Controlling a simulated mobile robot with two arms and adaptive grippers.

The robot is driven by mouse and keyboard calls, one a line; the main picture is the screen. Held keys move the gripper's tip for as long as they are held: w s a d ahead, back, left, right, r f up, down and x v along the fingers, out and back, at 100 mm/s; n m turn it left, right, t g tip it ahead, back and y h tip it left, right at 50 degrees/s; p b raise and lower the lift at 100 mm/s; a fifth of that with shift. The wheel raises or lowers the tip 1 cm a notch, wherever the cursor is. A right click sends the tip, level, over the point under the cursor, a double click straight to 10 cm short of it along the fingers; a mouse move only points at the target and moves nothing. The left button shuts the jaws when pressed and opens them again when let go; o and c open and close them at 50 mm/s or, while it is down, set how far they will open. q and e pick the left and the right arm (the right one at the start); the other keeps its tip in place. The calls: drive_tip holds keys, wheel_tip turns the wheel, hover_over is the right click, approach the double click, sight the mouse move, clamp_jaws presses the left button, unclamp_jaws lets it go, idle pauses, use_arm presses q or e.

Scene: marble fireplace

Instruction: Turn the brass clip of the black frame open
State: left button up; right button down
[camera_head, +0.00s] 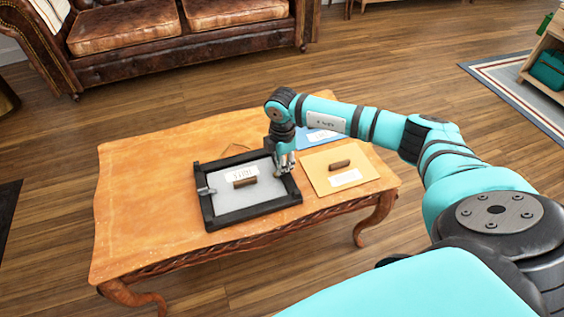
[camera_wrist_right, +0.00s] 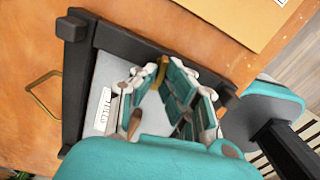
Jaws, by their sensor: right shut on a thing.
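The black frame (camera_head: 252,238) lies flat on the wooden table, with a grey backing panel (camera_head: 228,205) inside it. The panel carries a white label (camera_head: 241,172) and a brown block-like handle (camera_head: 245,183). My right gripper (camera_head: 284,172) points down at the frame's right side. In the right wrist view its fingertips (camera_wrist_right: 162,76) are shut on the brass clip (camera_wrist_right: 162,66) at the frame's inner edge; the fingers hide part of the clip. A greyish clip (camera_head: 206,190) shows on the frame's left side. My left gripper is not in view.
A yellow-orange panel (camera_head: 322,184) with a brown handle and label lies right of the frame. A blue panel (camera_head: 313,139) lies behind it, partly hidden by my right arm. A thin brass-coloured loop (camera_wrist_right: 42,92) lies beyond the frame. The table's left part (camera_head: 145,205) is clear.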

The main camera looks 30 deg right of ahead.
drive_tip(key=n+p, duration=0.1)
drive_tip(key=n, duration=0.3)
drive_tip(key=shift+s+r+p, duration=0.1)
drive_tip(key=shift+p, duration=0.25)
drive_tip(key=n+p, duration=0.1)
drive_tip(key=n, duration=0.3)
drive_tip(key=shift+s, duration=0.1)
drive_tip(key=n, duration=0.2)
drive_tip(key=shift+d+n, duration=0.1)
drive_tip(key=shift+n, duration=0.3)
drive_tip(key=n, duration=0.3)
drive_tip(key=shift+d+p, duration=0.1)
drive_tip(key=shift+p, duration=0.25)
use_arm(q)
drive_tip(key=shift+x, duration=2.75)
use_arm(e)
drive_tip(key=shift+s+n, duration=0.1)
drive_tip(key=shift+n, duration=0.9)
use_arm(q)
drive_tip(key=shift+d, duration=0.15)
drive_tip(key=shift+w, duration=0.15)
use_arm(e)
drive_tip(key=c, duration=1.5)
unclamp_jaws()
